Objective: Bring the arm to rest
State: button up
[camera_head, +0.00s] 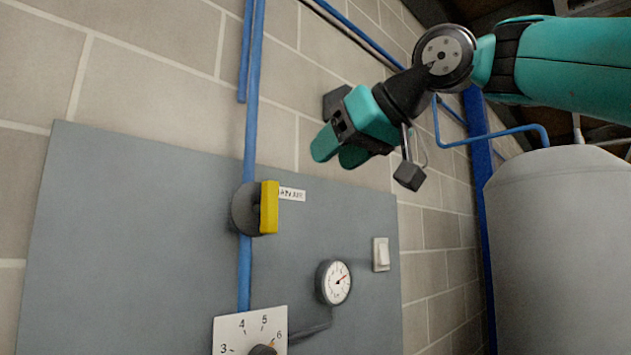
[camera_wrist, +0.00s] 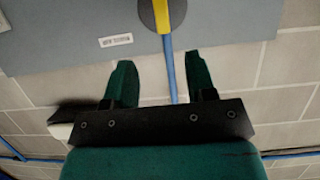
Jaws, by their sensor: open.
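My gripper (camera_head: 338,155) is raised in front of the block wall, above the top edge of the grey panel in the head view. My teal and black arm (camera_head: 570,60) reaches in from the upper right. In the wrist view, the two teal fingers of my gripper (camera_wrist: 160,82) stand apart with nothing between them. The yellow valve handle (camera_head: 269,207) on the blue pipe is below and left of my gripper, apart from it. The handle's end also shows at the top of the wrist view (camera_wrist: 163,14).
The grey panel (camera_head: 130,230) carries a gauge (camera_head: 333,282), a light switch (camera_head: 381,254) and a numbered dial (camera_head: 230,328). A blue pipe (camera_head: 251,120) runs up the wall. A large grey tank (camera_head: 560,250) stands at right, below my arm. Another blue pipe (camera_head: 500,133) bends near it.

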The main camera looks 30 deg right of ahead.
jog(key=a+f+n+g+y, duration=0.1)
jog(key=a+f+g, duration=0.2)
jog(key=f, duration=0.7)
jog(key=a+f+g, duration=0.3)
jog(key=f, duration=0.7)
jog(key=s+a+f+n+g, duration=0.1)
jog(key=s+f+g, duration=0.2)
jog(key=s+f, duration=0.5)
jog(key=s+a+f+n+g+h, duration=0.1)
jog(key=s+a+f+g, duration=0.1)
jog(key=s+f, duration=0.6)
notch_tip(320, 180, down, 6)
jog(key=shift+a+f+g, duration=0.2)
jog(key=shift+a+g, duration=0.05)
jog(key=shift+g, duration=0.65)
